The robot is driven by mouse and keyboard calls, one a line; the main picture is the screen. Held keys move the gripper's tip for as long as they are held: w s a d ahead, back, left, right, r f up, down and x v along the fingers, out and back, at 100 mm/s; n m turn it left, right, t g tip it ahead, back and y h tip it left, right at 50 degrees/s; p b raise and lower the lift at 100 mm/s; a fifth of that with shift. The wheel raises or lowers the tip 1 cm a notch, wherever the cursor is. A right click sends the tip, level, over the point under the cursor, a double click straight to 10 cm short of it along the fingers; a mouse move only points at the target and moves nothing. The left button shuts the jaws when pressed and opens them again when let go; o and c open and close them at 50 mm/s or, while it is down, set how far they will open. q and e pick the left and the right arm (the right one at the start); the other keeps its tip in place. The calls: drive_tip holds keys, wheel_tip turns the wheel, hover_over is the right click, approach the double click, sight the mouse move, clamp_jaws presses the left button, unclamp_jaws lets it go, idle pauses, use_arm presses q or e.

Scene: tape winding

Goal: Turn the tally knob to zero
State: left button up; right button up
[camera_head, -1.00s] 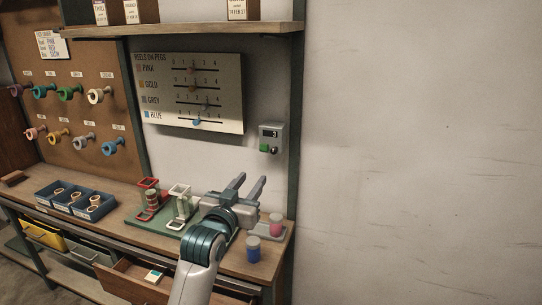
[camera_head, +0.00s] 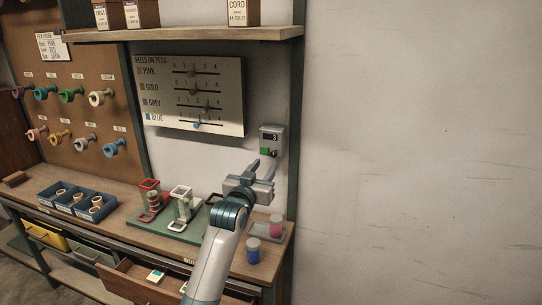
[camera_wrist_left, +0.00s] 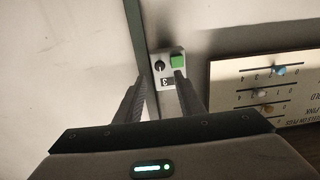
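The tally box (camera_head: 279,132) is a small grey unit on the wall right of the peg board. Its display (camera_head: 271,138) reads 3, with a green button (camera_head: 265,150) and a small dark knob (camera_head: 274,153) below. In the left wrist view the box is upside down, with the knob (camera_wrist_left: 159,66) left of the green button (camera_wrist_left: 177,61). My left gripper (camera_head: 262,166) is open and empty, just below and in front of the box. In the wrist view its fingers (camera_wrist_left: 160,80) point at the box, apart from the knob. My right gripper is not in view.
A board with sliders (camera_head: 225,110) hangs left of the box and a shelf (camera_head: 200,35) runs above. On the bench stand a green fixture (camera_head: 175,225), a blue jar (camera_head: 253,254), a pink jar (camera_head: 276,226) and blue bins (camera_head: 75,205). A drawer (camera_head: 140,290) is open below.

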sight(273, 154)
use_arm(q)
drive_tip(key=shift+p+x, duration=0.65)
drive_tip(key=shift+x, duration=2.7)
clamp_jaws()
